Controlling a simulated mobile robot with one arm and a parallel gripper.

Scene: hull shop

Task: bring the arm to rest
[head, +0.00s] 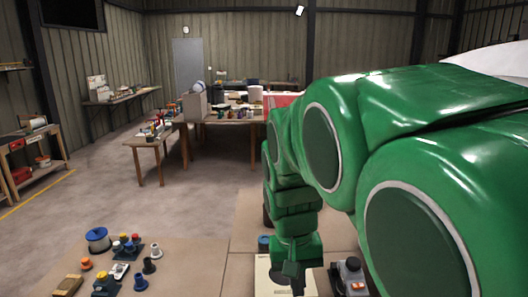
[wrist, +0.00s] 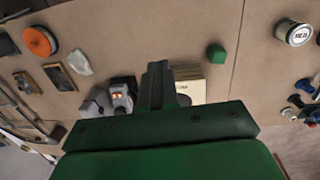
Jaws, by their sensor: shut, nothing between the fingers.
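My gripper (head: 294,284) hangs at the end of my green arm, low over the workbench in the head view. In the wrist view its dark fingers (wrist: 157,72) are together, with nothing between them. Beyond the fingers lies a cream box or board (wrist: 191,90) on the bench; the gripper covers part of it. It also shows below the gripper in the head view (head: 264,280). A grey device with orange lit marks (wrist: 122,94) stands close beside the fingers. Whether the gripper touches the box, I cannot tell.
In the wrist view, a green block (wrist: 217,53), a labelled tin (wrist: 295,33) and an orange disc (wrist: 40,41) are on the bench. In the head view, a blue spool (head: 97,239) stands near several coloured knobs. Bare benchtop (head: 195,265) lies left of my gripper.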

